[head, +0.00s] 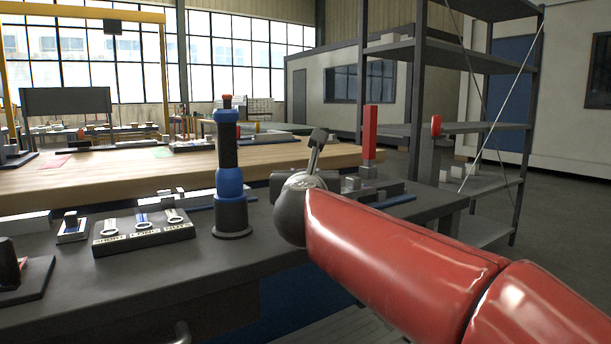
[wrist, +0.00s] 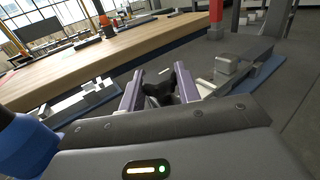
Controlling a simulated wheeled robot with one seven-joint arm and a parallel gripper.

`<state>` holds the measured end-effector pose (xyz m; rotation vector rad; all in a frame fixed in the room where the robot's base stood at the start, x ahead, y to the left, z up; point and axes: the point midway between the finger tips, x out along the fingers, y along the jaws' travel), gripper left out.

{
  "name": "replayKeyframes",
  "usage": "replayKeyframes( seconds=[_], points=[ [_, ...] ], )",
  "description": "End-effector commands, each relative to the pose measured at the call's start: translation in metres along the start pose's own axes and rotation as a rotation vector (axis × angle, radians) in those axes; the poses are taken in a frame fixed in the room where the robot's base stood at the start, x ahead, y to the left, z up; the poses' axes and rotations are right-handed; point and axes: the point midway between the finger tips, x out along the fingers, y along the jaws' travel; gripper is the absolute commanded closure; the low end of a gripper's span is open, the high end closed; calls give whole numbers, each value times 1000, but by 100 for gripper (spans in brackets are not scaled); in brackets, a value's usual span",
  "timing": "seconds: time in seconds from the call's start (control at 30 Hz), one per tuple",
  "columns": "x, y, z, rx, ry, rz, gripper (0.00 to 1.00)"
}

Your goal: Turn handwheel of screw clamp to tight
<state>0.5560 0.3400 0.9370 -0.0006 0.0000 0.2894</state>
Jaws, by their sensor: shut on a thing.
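My gripper (wrist: 160,86) shows in the wrist view with its two purple-grey fingers on either side of a dark, lobed piece, which looks like the handwheel (wrist: 178,84). The fingers are shut on it. Its turning angle is hard to read, and its lower part is hidden behind the fingers and the gripper body. Pale metal parts, probably of the screw clamp (wrist: 226,66), stand just right of the fingers near a blue base. In the head view my red arm reaches over the bench and hides the fingers and the handwheel.
A blue-and-black column (head: 230,185) stands on the dark bench left of my arm; its blue part shows close at the wrist view's left edge (wrist: 25,145). A labelled tool holder (head: 143,232) lies further left. A red upright (head: 370,130) stands behind. Grey shelving (head: 490,130) is at right.

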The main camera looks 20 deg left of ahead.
Motion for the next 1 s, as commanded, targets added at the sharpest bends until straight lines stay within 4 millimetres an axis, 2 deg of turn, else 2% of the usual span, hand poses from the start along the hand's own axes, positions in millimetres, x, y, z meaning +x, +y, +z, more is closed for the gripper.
replayKeyframes(
  seconds=[0.3, 0.33, 0.5, 0.8, 0.87, 1.0],
  points=[
    [0, 0, 0, 1, 0, 0, 90],
    [0, 0, 0, 1, 0, 0, 66],
    [0, 0, 0, 1, 0, 0, 46],
    [-3, 0, 0, 0, -1, 0, 46],
    [-8, 0, 0, 0, -2, 0, 46],
    [-32, 0, 0, -1, -3, 0, 46]
  ],
)
